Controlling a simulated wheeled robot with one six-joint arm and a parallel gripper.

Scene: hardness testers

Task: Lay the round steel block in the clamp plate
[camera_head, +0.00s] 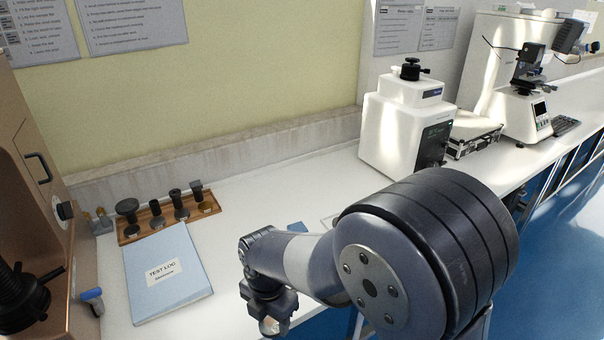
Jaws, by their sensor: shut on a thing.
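My gripper (272,320) is at the lower middle of the head view, at the end of my arm and over the front part of the white bench. It is shut on a small shiny piece, the round steel block (268,326), which shows only in part between the fingers. The block's full outline and its height above the bench cannot be told. I cannot make out the clamp plate; my arm covers part of the bench.
A brown tester (42,125) with a black spindle (24,300) stands at the left. A blue test log (165,273) and a wooden rack (168,217) of black-topped tools lie beside it. A white tester (405,125) stands behind my arm. Bare bench (235,215) shows between.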

